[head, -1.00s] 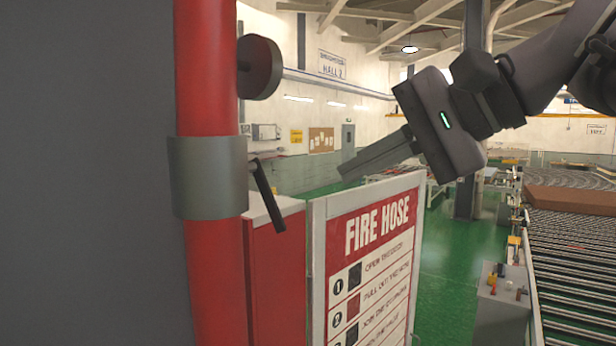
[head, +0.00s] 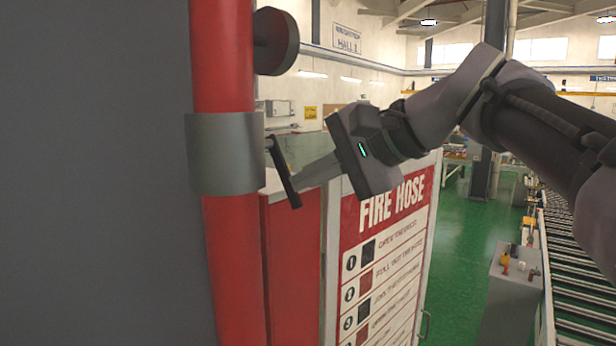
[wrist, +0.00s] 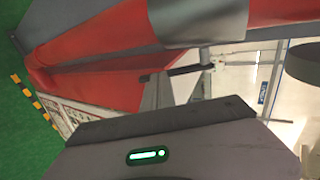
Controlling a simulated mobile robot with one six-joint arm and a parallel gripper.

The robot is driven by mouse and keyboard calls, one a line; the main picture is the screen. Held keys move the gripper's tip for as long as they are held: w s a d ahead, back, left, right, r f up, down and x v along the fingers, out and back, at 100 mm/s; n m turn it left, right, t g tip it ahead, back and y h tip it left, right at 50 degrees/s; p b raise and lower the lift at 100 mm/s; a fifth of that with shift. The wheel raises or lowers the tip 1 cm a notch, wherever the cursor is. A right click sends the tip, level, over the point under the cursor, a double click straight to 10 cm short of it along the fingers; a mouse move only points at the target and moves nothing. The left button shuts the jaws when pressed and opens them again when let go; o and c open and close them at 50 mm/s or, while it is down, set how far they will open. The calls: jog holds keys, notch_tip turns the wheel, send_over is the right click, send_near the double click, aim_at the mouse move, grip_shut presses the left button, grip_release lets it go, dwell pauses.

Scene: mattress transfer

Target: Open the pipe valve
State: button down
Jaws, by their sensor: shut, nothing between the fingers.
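The red pipe (head: 222,75) stands upright at the left in the head view, with a grey collar (head: 222,153) around it. A dark lever handle (head: 282,170) sticks out from the collar's right side and slants down. My gripper (head: 298,180) is shut and empty, pointing left. In the head view its tip overlaps or lies right beside the lever's lower end; I cannot tell whether they touch.
A dark round knob (head: 276,41) juts from the pipe above the collar. A fire hose sign (head: 385,240) and red cabinet (head: 290,270) stand below my arm. A roller conveyor (head: 575,265) runs at the right, with green floor between.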

aim_at(297, 195)
jog(key=b, duration=0.2)
jog(key=f+b, duration=0.1)
jog(key=b, duration=0.1)
jog(key=f+y+b, duration=0.1)
jog(key=b, duration=0.1)
jog(key=shift+w+a+f+t, duration=0.1)
jog(key=shift+w+a+t, duration=0.15)
jog(key=shift+t, duration=0.15)
jog(key=b, duration=0.1)
jog(key=y+b, duration=0.1)
jog(key=shift+a+f+t+b, duration=0.15)
jog(key=shift+f+t+b, duration=0.1)
jog(key=shift+t+b, duration=0.05)
jog(key=b, duration=0.2)
jog(key=w+a+t+y+b, duration=0.1)
jog(key=b, duration=0.1)
jog(key=shift+f+b, duration=0.25)
jog(key=shift+b, duration=0.05)
jog(key=shift+y+b, duration=0.3)
jog(key=shift+w+a+r, duration=0.15)
jog(key=shift+w+a, duration=0.05)
jog(key=shift+a, duration=0.1)
jog(key=shift+b, duration=0.3)
